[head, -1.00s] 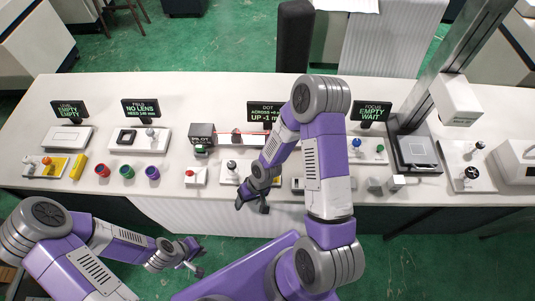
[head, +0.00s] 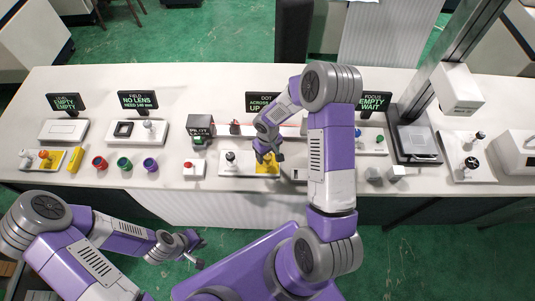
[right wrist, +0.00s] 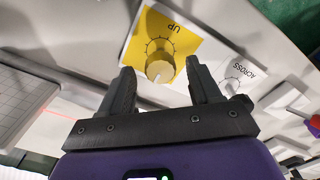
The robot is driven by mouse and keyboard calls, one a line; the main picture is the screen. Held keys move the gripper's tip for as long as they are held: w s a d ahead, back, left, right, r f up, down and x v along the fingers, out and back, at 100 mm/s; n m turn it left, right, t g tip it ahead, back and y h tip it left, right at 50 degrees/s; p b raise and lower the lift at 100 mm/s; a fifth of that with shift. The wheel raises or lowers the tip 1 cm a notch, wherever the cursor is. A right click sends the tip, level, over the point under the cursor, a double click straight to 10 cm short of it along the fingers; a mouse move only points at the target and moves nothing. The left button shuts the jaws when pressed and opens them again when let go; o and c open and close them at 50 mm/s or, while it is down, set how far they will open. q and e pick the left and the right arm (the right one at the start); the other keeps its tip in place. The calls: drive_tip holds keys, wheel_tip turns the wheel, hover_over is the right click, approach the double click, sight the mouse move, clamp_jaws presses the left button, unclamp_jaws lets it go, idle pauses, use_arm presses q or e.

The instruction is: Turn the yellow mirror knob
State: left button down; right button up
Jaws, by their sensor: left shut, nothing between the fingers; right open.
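The yellow knob (right wrist: 159,70) sits on a yellow panel (right wrist: 180,42) marked "UP" in the right wrist view. My right gripper (right wrist: 158,82) is open, with its two fingers on either side of the knob in that view; I cannot tell whether they touch it. In the head view, my right gripper (head: 267,157) is over the yellow panel (head: 265,169) and hides the knob. My left gripper (head: 198,254) is shut and empty, in front of the table's front edge.
A white knob panel marked "ACROSS" (right wrist: 240,75) is beside the yellow one. Colored cups (head: 124,163) stand at left.

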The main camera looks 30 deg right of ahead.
drive_tip(key=shift+f, duration=0.3)
drive_tip(key=c, duration=1)
drive_tip(key=shift+f+m+b, duration=0.15)
drive_tip(key=shift+m+b, duration=0.45)
drive_tip(key=shift+b, duration=0.45)
drive_tip(key=shift+c, duration=0.2)
drive_tip(key=shift+m+b, duration=0.3)
drive_tip(key=shift+b, duration=0.1)
drive_tip(key=o, duration=1)
